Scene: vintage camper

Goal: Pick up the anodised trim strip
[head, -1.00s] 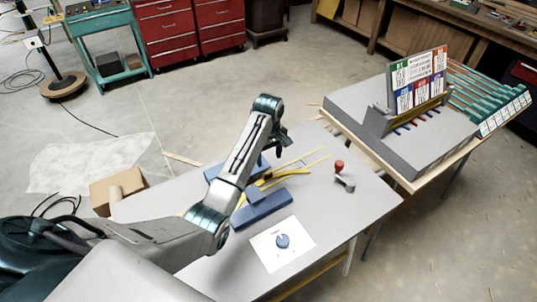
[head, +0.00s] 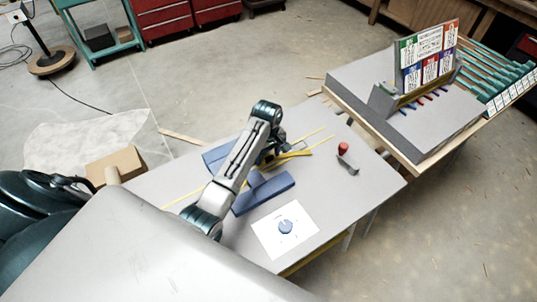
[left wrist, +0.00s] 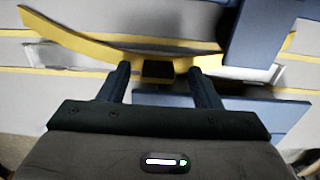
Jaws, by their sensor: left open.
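A curved golden-yellow strip (left wrist: 85,48), which looks like the trim strip, runs across the left wrist view with a small black block or band (left wrist: 157,70) at its middle. In the head view it shows partly beside my gripper (head: 294,155). My left gripper (head: 272,152) is open, low over the table. In the left wrist view its fingers (left wrist: 158,76) stand on either side of the black piece, with the strip just beyond them. I cannot tell whether they touch it. My right gripper is not in view.
Blue blocks (head: 264,193) lie beside the strip. Thinner yellow strips lie near them on the grey table (head: 345,205). A white card (head: 266,240) with a blue knob lies in front, and a red-topped tool (head: 343,149) stands right. A second table holds a grey stand (head: 440,135).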

